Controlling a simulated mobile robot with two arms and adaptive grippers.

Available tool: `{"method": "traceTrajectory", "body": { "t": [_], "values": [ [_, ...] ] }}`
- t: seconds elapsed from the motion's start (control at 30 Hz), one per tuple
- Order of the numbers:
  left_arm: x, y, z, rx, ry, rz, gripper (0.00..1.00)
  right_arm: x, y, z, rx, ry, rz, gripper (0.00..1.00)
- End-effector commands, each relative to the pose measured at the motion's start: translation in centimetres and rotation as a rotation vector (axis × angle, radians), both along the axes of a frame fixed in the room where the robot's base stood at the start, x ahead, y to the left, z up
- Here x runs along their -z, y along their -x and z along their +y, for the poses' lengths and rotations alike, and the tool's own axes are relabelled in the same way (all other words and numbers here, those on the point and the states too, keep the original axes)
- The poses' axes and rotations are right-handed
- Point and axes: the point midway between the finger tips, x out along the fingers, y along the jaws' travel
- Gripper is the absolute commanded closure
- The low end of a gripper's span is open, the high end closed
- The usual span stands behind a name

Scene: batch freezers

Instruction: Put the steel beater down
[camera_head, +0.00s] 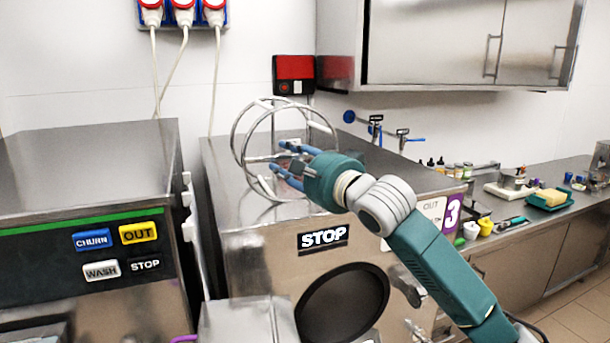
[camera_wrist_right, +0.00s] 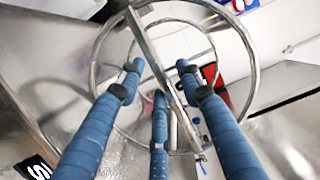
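The steel beater (camera_head: 238,134) is an open cage of round steel rings and bars. It appears to stand on the steel top of the middle batch freezer (camera_head: 225,165). My right gripper (camera_head: 291,163) reaches in from the right at the beater's near side. In the right wrist view, the beater (camera_wrist_right: 245,45) fills the upper middle. The blue fingers of my right gripper (camera_wrist_right: 160,75) are spread, one on the right and two on the left of a slanting flat bar, with visible gaps. My left gripper is not in view.
Another freezer (camera_head: 85,160) with labelled buttons stands at the left. Taps (camera_head: 376,128) and a red box (camera_head: 293,75) are on the wall behind. A cluttered counter (camera_head: 570,200) lies at the right, below a steel cabinet (camera_head: 440,45). The freezer top behind the beater looks clear.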

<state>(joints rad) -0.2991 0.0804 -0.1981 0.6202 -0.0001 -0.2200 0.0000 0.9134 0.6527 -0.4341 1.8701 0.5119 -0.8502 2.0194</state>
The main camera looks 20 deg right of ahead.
Motion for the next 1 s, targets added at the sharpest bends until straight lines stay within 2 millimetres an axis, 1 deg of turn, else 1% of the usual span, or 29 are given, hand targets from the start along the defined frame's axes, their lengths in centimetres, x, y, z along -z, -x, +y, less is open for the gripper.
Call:
{"method": "traceTrajectory", "body": {
  "t": [0.03, 0.1, 0.3, 0.4, 0.5, 0.6, 1.0],
  "values": [
    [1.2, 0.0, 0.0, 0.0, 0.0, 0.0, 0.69, 0.6, 1.2, -0.4, 0.0, 0.0, -0.003, 0.64],
    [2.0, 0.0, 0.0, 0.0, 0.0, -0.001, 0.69, 0.6, 2.7, -0.8, 0.0, 0.001, -0.003, 0.64],
    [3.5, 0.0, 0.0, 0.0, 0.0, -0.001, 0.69, 0.4, 6.4, -1.9, 0.001, 0.002, -0.003, 0.64],
    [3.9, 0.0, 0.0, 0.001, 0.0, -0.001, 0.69, 0.3, 7.5, -2.2, 0.001, 0.001, -0.001, 0.64],
    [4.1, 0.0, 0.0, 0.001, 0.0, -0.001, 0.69, 0.2, 8.2, -2.4, 0.0, 0.002, -0.002, 0.64],
    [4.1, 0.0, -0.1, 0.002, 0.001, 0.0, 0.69, 0.1, 8.5, -2.5, 0.0, 0.001, 0.001, 0.64],
    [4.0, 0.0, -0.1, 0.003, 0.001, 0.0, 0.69, 0.1, 8.4, -2.4, 0.0, 0.0, 0.0, 0.64]
  ]
}}
